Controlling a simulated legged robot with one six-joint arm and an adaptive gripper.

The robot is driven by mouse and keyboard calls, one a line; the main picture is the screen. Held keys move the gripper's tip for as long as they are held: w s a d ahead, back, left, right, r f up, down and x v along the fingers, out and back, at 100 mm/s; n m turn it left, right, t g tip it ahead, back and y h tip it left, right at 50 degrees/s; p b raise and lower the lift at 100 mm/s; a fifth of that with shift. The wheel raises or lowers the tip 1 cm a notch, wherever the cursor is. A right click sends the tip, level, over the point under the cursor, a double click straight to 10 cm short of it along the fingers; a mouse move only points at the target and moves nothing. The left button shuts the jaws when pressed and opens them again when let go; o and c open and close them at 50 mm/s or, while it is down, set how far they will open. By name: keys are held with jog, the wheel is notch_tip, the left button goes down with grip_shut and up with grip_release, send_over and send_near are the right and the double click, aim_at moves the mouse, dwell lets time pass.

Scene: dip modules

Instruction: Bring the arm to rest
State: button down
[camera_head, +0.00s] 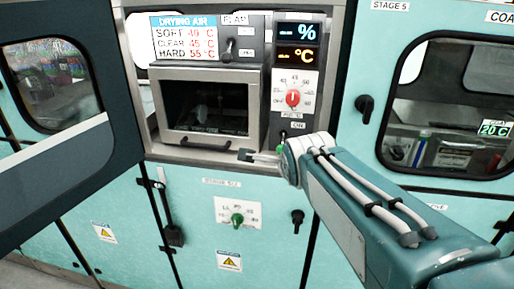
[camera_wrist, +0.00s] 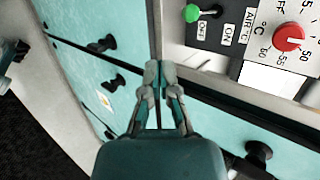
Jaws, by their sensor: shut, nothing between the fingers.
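My teal arm reaches in from the lower right in the head view. My gripper (camera_head: 247,155) is at its end, just below the front edge of the drying chamber (camera_head: 205,105). In the wrist view my gripper (camera_wrist: 160,68) points away from the camera with its fingers together and nothing between them. The red dial (camera_head: 293,98) is above and to the right of the gripper in the head view, and it also shows at the upper right of the wrist view (camera_wrist: 289,37). I cannot tell whether the fingertips touch the panel.
A dark-framed door (camera_head: 60,185) stands open at the left. A green knob (camera_head: 237,219) and a black knob (camera_head: 297,217) stick out of the lower teal panel. A closed windowed door (camera_head: 440,180) with a black handle (camera_head: 364,105) is at the right. A green switch (camera_wrist: 192,13) is near the gripper.

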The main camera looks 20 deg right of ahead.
jog(key=shift+s+d, duration=0.35)
jog(key=shift+s, duration=0.05)
jog(key=s+a+f+n+g+y, duration=0.1)
jog(key=s+a+f+n+g, duration=0.1)
jog(key=s+a+f+n, duration=0.2)
jog(key=s+a+f+n+g+y, duration=0.2)
jog(key=s+a+f+n, duration=0.2)
jog(key=n, duration=1.5)
jog(key=shift+s+a+f+n+y, duration=0.15)
jog(key=shift+s+a+n+y, duration=0.15)
jog(key=shift+s+a, duration=2.2)
jog(key=shift+s+d, duration=0.65)
jog(key=shift+d, duration=0.05)
